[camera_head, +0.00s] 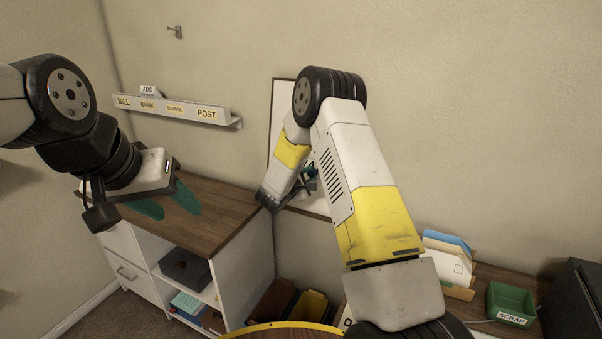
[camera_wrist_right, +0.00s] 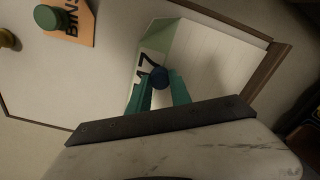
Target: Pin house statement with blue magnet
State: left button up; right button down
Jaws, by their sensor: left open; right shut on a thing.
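I cannot tell whether the magnet touches the sheet. In the head view my right gripper (camera_head: 308,178) is at the framed board (camera_head: 283,103), largely hidden by my own arm. My left gripper (camera_head: 168,204) is open and empty above the wooden cabinet top.
An orange card (camera_wrist_right: 76,22) under a green magnet (camera_wrist_right: 47,17) and an olive magnet (camera_wrist_right: 7,38) are on the board. A labelled wall rack (camera_head: 170,107) hangs left. A green SCRAP tray (camera_head: 511,304) and a paper holder (camera_head: 447,265) stand right. A wall hook (camera_head: 176,32) is bare.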

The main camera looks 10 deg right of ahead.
jog(key=c, duration=1.1)
grip_release()
jog(key=v, duration=0.7)
jog(key=shift+s+a, duration=0.25)
jog(key=shift+s, duration=0.05)
